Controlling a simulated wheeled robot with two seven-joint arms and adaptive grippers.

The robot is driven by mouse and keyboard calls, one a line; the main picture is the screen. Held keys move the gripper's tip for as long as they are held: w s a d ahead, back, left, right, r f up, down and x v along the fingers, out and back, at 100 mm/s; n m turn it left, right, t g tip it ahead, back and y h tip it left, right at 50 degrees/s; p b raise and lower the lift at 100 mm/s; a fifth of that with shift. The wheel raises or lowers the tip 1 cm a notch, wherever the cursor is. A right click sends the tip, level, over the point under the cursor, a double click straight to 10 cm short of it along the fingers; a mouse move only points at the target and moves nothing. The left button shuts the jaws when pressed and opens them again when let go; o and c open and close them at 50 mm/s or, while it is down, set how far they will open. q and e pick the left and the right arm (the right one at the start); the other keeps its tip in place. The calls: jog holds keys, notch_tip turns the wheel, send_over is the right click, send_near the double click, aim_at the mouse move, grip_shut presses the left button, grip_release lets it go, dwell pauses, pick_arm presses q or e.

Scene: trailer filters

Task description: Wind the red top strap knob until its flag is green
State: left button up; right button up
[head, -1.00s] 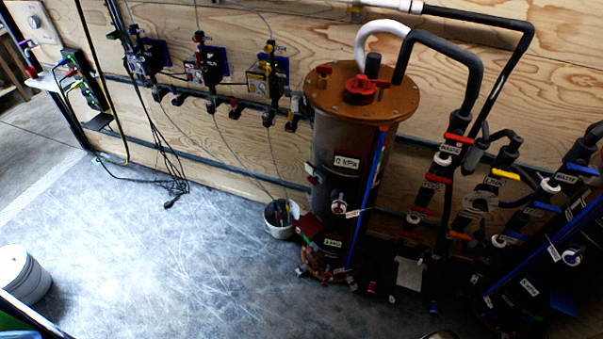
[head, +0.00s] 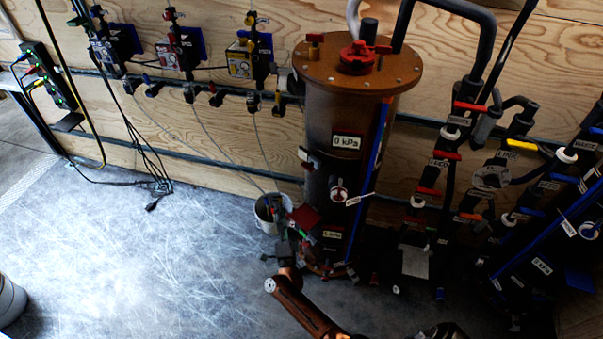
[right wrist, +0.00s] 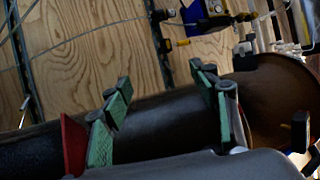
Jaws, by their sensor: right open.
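A brown upright tank (head: 345,115) with a round lid stands by the wall. A red knob (head: 357,57) sits on its lid; I cannot tell that this is the top strap knob. A small dark fitting (head: 308,158) with a pale label sticks out from the tank's left side. A dark red plate (head: 305,215) is lower on that side. My right gripper (head: 292,228) is low beside the tank, near the plate. In the right wrist view its green-padded fingers (right wrist: 165,108) are apart and empty, in front of the dark tank. A red piece (right wrist: 72,147) shows beside one finger. No green flag is clear.
A white bucket (head: 268,213) stands left of the tank, close to my right gripper. Pipes with coloured valve handles (head: 450,155) crowd the right side. Cables (head: 150,180) hang down to the floor at left. The grey floor (head: 170,270) is mostly clear.

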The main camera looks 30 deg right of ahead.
aim_at(305, 168)
jog(key=s+d+r+m+g+h+b, duration=0.1)
jog(key=d+r+m+g+h+b, duration=0.2)
jog(key=r+m+g, duration=0.9)
jog(key=d+r+m+g+h+b, duration=0.1)
jog(key=r+m+g+h+b, duration=0.4)
jog(key=m, duration=1.4)
jog(key=shift+h, duration=0.3)
jog(key=d, duration=0.5)
jog(key=w+d, duration=0.1)
jog(key=d, duration=0.1)
jog(key=shift+d, duration=0.25)
pick_arm(q)
jog(key=w+d+r, duration=0.2)
jog(key=w+r, duration=0.4)
jog(key=r, duration=0.1)
jog(key=shift+w+g, duration=0.15)
jog(key=shift+g, duration=0.15)
pick_arm(e)
jog(key=shift+r, duration=0.1)
pick_arm(q)
jog(key=shift+r, duration=0.1)
pick_arm(e)
jog(key=shift+c, duration=0.4)
jog(key=c, duration=1.1)
